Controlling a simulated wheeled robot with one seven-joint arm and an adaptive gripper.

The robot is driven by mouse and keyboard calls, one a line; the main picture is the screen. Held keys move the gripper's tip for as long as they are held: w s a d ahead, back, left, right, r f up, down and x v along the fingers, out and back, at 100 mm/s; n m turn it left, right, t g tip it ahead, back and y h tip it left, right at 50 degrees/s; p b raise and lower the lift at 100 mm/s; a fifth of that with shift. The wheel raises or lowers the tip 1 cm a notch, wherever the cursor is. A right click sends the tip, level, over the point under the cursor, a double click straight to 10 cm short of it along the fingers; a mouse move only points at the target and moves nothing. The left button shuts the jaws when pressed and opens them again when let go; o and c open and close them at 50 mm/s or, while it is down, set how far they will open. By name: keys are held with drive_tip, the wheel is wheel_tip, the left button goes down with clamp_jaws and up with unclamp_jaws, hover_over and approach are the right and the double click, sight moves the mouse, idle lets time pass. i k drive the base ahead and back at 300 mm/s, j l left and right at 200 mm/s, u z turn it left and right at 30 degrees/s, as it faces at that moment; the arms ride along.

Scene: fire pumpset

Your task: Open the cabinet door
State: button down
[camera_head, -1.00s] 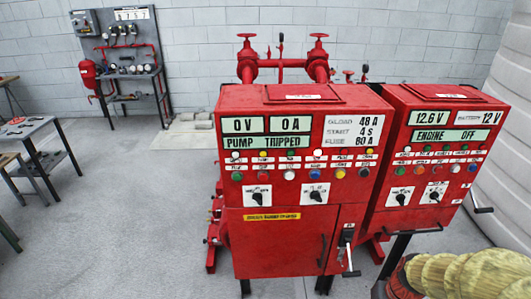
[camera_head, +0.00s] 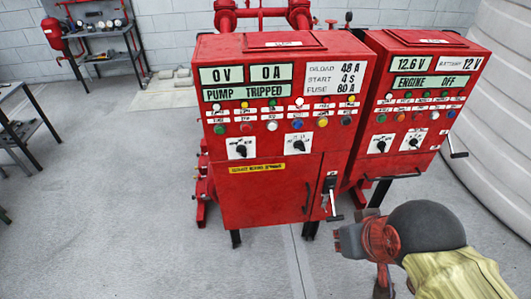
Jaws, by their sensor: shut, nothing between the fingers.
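The left red cabinet (camera_head: 232,114) stands mid-view with its lower door panel (camera_head: 255,193) flush and closed. A dark upright handle (camera_head: 307,198) is near that panel's right edge. A narrow panel to its right carries a black lever (camera_head: 330,188). The right red cabinet (camera_head: 420,100) stands beside it, with a dark horizontal bar (camera_head: 392,177) along its lower front. My gripper (camera_head: 347,241) is at the lower right, in front of and below the cabinets, apart from the handle in the picture. It is shut and empty; its fingertips are hard to make out.
A crank handle (camera_head: 456,146) sticks out from the right cabinet's side. Red pipes and valves (camera_head: 262,14) stand behind. A table (camera_head: 18,125) is at the left and a tool bench (camera_head: 105,50) at the back left. The floor before the cabinets is clear.

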sight(257, 191)
drive_tip(key=l, duration=0.7)
drive_tip(key=k+l+u, duration=0.15)
drive_tip(key=l, duration=0.55)
drive_tip(key=i, duration=0.05)
